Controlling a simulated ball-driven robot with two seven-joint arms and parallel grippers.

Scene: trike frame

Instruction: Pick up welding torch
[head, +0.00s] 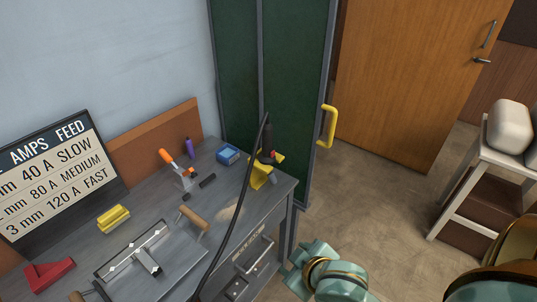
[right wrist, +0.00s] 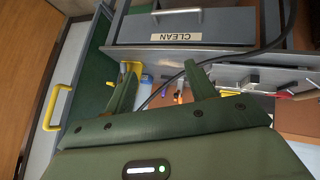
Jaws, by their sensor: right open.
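The welding torch (head: 268,143) has a black handle and stands upright at the yellow holder (head: 261,175) near the bench's far right corner. Its black cable (head: 241,195) hangs down across the bench front. In the right wrist view the cable (right wrist: 235,52) runs behind the fingers, and a yellow part, probably the holder (right wrist: 131,67), shows by the left fingertip. I cannot make out the torch there. My right gripper (right wrist: 160,68) is open and empty, its two green fingers pointing toward the bench. In the head view my right arm is low, right of the bench. My left gripper is not in view.
A green cabinet door with a yellow handle (head: 327,126) stands behind. A white-topped stand (head: 480,155) is at right. Floor between is clear.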

